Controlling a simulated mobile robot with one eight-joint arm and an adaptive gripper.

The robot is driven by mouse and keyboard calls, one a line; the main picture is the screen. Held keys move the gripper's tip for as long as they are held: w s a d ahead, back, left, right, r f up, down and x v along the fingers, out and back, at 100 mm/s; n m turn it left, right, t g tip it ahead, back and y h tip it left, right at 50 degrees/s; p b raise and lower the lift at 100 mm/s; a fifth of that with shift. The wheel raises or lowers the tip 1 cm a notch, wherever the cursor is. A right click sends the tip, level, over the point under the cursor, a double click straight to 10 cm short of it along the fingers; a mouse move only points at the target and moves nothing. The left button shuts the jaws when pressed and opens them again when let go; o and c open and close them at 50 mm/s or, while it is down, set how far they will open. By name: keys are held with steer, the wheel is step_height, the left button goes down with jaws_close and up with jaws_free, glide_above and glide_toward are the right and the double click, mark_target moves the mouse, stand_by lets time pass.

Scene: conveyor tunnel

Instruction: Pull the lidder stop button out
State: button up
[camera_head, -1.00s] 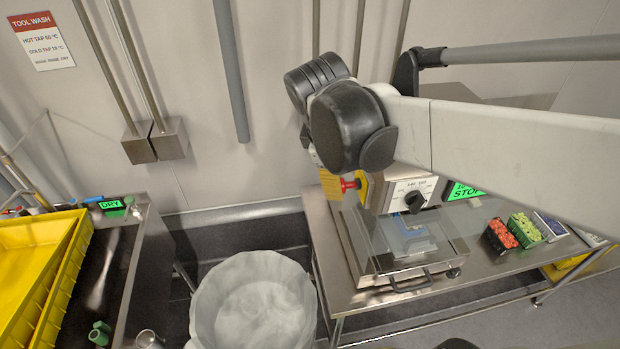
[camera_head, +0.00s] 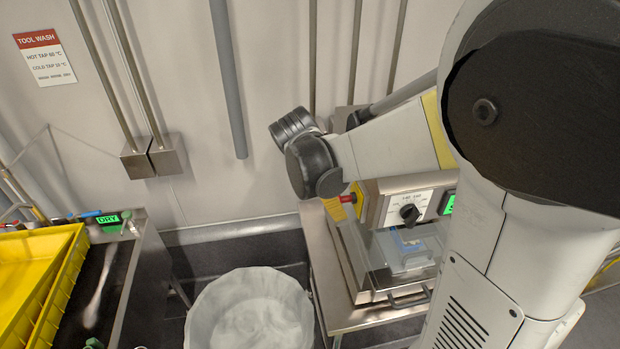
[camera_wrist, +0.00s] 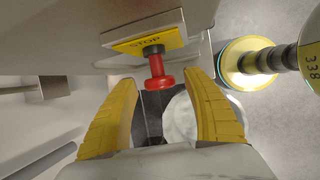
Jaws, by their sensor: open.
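The lidder's stop button (camera_wrist: 159,72) is a red knob with a wider head on a dark stem. It stands out from a yellow plate (camera_wrist: 130,45) marked STOP on the side of the lidder housing (camera_head: 392,187). In the head view, the red button (camera_head: 347,198) is a small spot at the housing's left side. My gripper (camera_wrist: 157,66) is open, with one yellow finger on each side of the button head. Gaps show between the head and both fingers. In the head view, the yellow fingers (camera_head: 334,209) are partly hidden by my wrist.
A dial (camera_head: 409,213) sits on the lidder's front, above a clear guard (camera_head: 385,262). A white-lined bin (camera_head: 205,322) stands left of the lidder table. A yellow tray (camera_head: 32,262) lies at the far left. My arm hides much of the right side.

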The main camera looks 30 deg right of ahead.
steer(key=shift+d+f, duration=0.1)
steer(key=shift+f, duration=0.1)
steer(key=shift+c, duration=0.2)
jaws_close()
steer(key=shift+w+a, duration=0.2)
steer(key=shift+a, duration=0.65)
steer(key=shift+o, duration=0.2)
jaws_free()
steer(key=shift+a, duration=0.1)
steer(key=shift+r, duration=0.15)
steer(key=v, duration=1.1)
steer(key=shift+a+r, duration=0.2)
steer(key=shift+r, duration=0.15)
